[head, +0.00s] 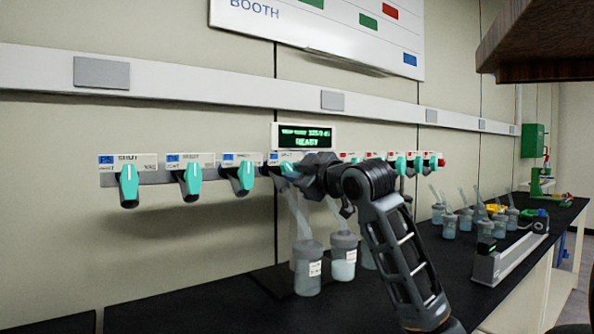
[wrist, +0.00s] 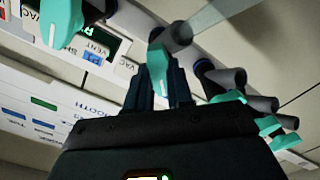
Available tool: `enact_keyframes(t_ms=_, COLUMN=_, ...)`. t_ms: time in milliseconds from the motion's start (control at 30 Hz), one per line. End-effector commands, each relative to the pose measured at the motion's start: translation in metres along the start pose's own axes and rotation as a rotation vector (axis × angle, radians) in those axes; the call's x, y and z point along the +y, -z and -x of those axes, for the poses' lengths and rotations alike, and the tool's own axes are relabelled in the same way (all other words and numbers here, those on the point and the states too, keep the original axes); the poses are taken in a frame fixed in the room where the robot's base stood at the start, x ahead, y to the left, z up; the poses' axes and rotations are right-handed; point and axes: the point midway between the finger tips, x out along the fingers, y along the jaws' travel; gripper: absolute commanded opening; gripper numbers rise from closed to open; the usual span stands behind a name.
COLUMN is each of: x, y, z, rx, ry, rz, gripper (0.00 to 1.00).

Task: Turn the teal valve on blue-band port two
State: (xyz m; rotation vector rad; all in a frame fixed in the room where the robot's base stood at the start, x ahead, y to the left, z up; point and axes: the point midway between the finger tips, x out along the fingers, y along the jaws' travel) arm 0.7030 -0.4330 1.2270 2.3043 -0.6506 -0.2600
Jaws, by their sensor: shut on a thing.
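A row of teal valves runs along the wall manifold in the head view. The leftmost (head: 129,185), second (head: 190,180) and third (head: 242,177) hang handle down under blue-banded labels. My gripper (head: 288,170) is at the fourth teal valve from the left, which it partly hides. In the wrist view, my gripper's fingers (wrist: 159,88) are shut on a teal valve handle (wrist: 157,66), one finger on each side. The port numbers are too small to read surely.
More valves with red-banded labels (head: 401,165) continue to the right of my arm. Lidded jars (head: 308,268) with tubes stand on the black bench below. A lit READY display (head: 304,136) is above the gripper. The bench at front left is clear.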

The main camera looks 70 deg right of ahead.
Motion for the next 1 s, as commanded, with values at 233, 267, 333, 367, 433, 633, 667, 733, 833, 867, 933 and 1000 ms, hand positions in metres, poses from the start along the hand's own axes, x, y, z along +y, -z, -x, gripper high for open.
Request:
enact_keyframes(t_ms=233, x=-0.0017, y=0.0025, z=-0.0006, rx=-0.003, ry=0.007, rz=-0.239, gripper=0.0)
enact_keyframes(t_ms=267, x=-0.0016, y=0.0024, z=-0.0006, rx=-0.003, ry=0.007, rz=-0.267, gripper=0.0)
enact_keyframes(t_ms=333, x=-0.0016, y=0.0024, z=-0.0005, rx=-0.004, ry=0.007, rz=-0.332, gripper=0.0)
enact_keyframes(t_ms=367, x=-0.0021, y=0.0028, z=-0.0007, rx=-0.004, ry=0.008, rz=-0.359, gripper=0.0)
enact_keyframes(t_ms=433, x=-0.002, y=0.0026, z=-0.0006, rx=-0.004, ry=0.007, rz=-0.421, gripper=0.0)
enact_keyframes(t_ms=633, x=-0.002, y=0.0024, z=-0.0004, rx=-0.004, ry=0.005, rz=-0.573, gripper=0.0)
enact_keyframes(t_ms=667, x=-0.0023, y=0.0026, z=-0.0005, rx=-0.003, ry=0.005, rz=-0.592, gripper=0.0)
enact_keyframes(t_ms=733, x=-0.0024, y=0.0019, z=-0.0003, rx=-0.004, ry=0.005, rz=-0.634, gripper=0.0)
enact_keyframes(t_ms=833, x=-0.0026, y=0.0017, z=-0.0002, rx=-0.004, ry=0.004, rz=-0.682, gripper=0.0)
enact_keyframes(t_ms=867, x=-0.0027, y=0.0016, z=-0.0002, rx=-0.004, ry=0.004, rz=-0.693, gripper=0.0)
enact_keyframes(t_ms=933, x=-0.0032, y=0.0017, z=-0.0003, rx=-0.004, ry=0.005, rz=-0.717, gripper=0.0)
enact_keyframes(t_ms=1000, x=-0.0031, y=0.001, z=-0.0002, rx=-0.004, ry=0.004, rz=-0.736, gripper=0.0)
